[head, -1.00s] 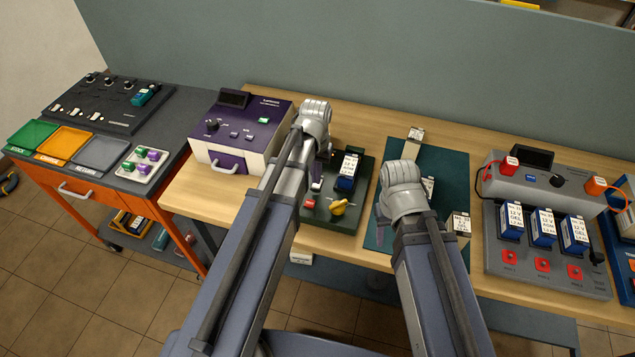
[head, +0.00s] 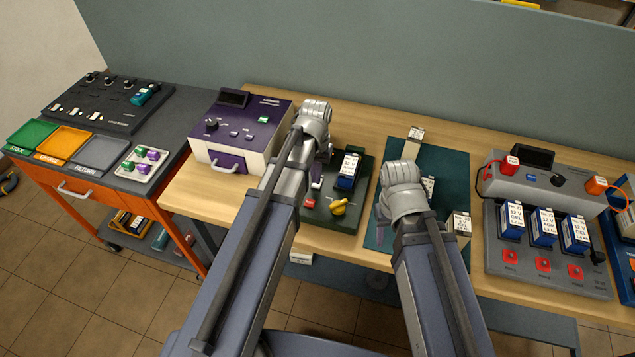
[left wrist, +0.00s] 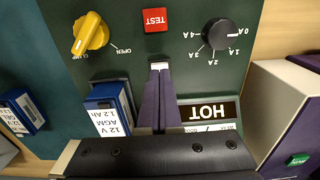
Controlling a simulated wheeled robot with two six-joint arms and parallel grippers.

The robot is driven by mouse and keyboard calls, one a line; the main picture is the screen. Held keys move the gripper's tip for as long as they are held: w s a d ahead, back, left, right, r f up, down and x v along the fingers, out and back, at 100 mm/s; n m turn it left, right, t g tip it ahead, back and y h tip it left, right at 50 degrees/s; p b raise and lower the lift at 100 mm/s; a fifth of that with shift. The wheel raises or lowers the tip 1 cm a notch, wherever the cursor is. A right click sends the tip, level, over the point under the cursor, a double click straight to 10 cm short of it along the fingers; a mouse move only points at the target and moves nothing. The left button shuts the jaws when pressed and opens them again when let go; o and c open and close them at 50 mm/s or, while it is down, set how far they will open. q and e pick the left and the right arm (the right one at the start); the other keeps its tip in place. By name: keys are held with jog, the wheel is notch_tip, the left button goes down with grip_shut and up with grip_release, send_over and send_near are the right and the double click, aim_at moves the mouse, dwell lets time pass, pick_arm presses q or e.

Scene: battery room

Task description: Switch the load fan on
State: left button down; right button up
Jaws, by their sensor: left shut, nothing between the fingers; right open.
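The dark green load panel (head: 356,219) stands mid-bench. No fan switch is clearly visible. My right gripper (head: 384,222) is open over the teal mat.
A blue-and-white battery (head: 348,171) stands in the panel, beside my left fingers in the wrist view (left wrist: 108,110). The purple charger (head: 240,130) is left of the panel. The grey battery rack (head: 497,270) is on the right. The teal mat (head: 450,165) holds labelled blocks.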

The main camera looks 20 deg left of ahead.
pick_arm(q)
jog(key=shift+f+b, duration=0.7)
jog(key=shift+f, duration=0.05)
pick_arm(e)
jog(key=shift+f, duration=0.75)
pick_arm(q)
jog(key=shift+r, duration=0.2)
pick_arm(e)
jog(key=shift+r, duration=0.2)
pick_arm(q)
notch_tip(320, 180, up, 7)
jog(key=p, duration=0.7)
jog(key=shift+f, duration=0.1)
pick_arm(e)
notch_tip(320, 180, up, 7)
jog(key=shift+f, duration=0.15)
pick_arm(q)
jog(key=shift+d+f, duration=0.1)
jog(key=s+d+m+y, duration=0.1)
jog(key=s+d+m, duration=0.2)
jog(key=s+d, duration=0.7)
jog(key=s, duration=0.4)
jog(key=shift+s+d+f+b, duration=0.15)
jog(key=shift+f+b, duration=0.2)
jog(key=shift+b, duration=0.05)
pick_arm(e)
jog(key=shift+f, duration=0.45)
